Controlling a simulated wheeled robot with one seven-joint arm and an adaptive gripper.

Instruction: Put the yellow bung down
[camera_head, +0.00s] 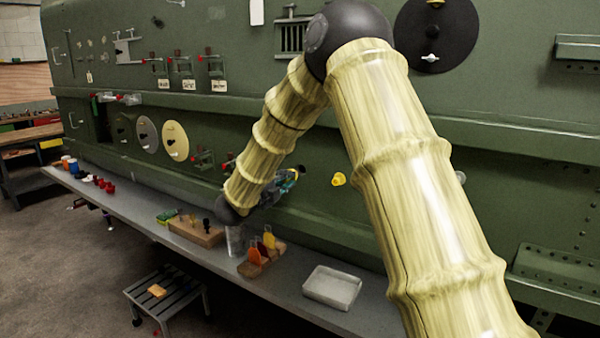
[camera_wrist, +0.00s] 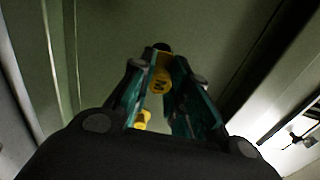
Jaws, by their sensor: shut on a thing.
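My gripper (camera_head: 288,182) is beside the green fuselage side, above the grey ledge, partly hidden by my arm in the head view. In the wrist view, its teal fingers (camera_wrist: 163,88) are shut on the yellow bung (camera_wrist: 162,78), which has dark marks and sits between the fingertips. A second small yellow thing (camera_wrist: 143,118) shows beyond the fingers, partly covered by one of them. In the head view, a yellow plug-like thing (camera_head: 339,180) is on the fuselage, right of my gripper. I cannot tell whether these two are the same thing.
The grey ledge (camera_head: 290,297) carries a white tray (camera_head: 332,288), a wooden block with orange-topped things (camera_head: 262,252), a clear cup (camera_head: 235,240) and a brown block (camera_head: 197,232). Ledge between tray and wooden block is bare. A slatted stool (camera_head: 170,297) stands below.

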